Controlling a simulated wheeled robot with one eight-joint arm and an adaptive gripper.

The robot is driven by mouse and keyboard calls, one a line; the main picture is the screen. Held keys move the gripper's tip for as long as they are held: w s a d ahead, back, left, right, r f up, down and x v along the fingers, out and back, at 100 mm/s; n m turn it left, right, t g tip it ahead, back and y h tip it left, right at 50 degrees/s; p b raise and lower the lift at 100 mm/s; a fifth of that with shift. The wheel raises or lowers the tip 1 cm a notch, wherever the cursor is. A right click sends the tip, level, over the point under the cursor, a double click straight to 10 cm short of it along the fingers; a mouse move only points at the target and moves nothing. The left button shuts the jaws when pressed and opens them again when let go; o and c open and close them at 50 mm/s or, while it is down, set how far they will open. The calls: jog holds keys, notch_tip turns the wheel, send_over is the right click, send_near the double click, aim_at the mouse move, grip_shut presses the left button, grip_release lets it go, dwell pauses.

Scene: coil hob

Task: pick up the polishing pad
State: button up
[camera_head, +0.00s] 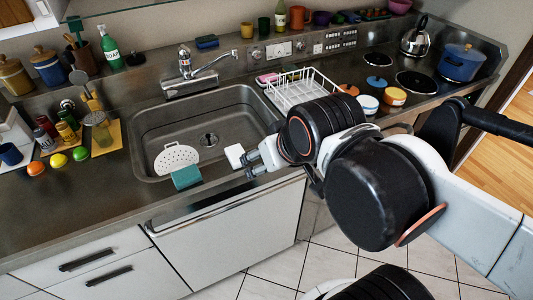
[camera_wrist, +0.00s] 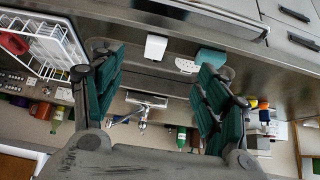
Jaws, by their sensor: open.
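A white block (camera_head: 234,156) and a teal block (camera_head: 187,177) lie at the front edge of the sink; I cannot tell for sure which is the polishing pad. In the wrist view the white block (camera_wrist: 155,47) shows between my fingers, beyond their tips, and the teal block (camera_wrist: 211,60) is close to the right finger in the picture. My gripper (camera_head: 249,166) is open and empty, just right of the white block. Its spread fingers also show in the wrist view (camera_wrist: 157,62). My arm hides part of the counter on the right.
The steel sink (camera_head: 158,118) is behind the blocks, with a white perforated strainer (camera_head: 176,157) beside the teal one. A faucet (camera_head: 190,65) stands at the back. A white dish rack (camera_head: 300,90) is to the right. Fruit (camera_head: 58,160) and jars are at the left.

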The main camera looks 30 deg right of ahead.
jog(key=g+p, duration=0.3)
send_over(237, 153)
jog(key=s, duration=0.2)
jog(key=f, duration=1.4)
jog(key=shift+s+a, duration=0.1)
jog(key=shift+a, duration=0.15)
jog(key=shift+d+b+x, duration=0.2)
jog(key=shift+b+x, duration=0.75)
jog(key=shift+x, duration=1.6)
jog(key=shift+c, duration=0.6)
jog(key=c, duration=0.9)
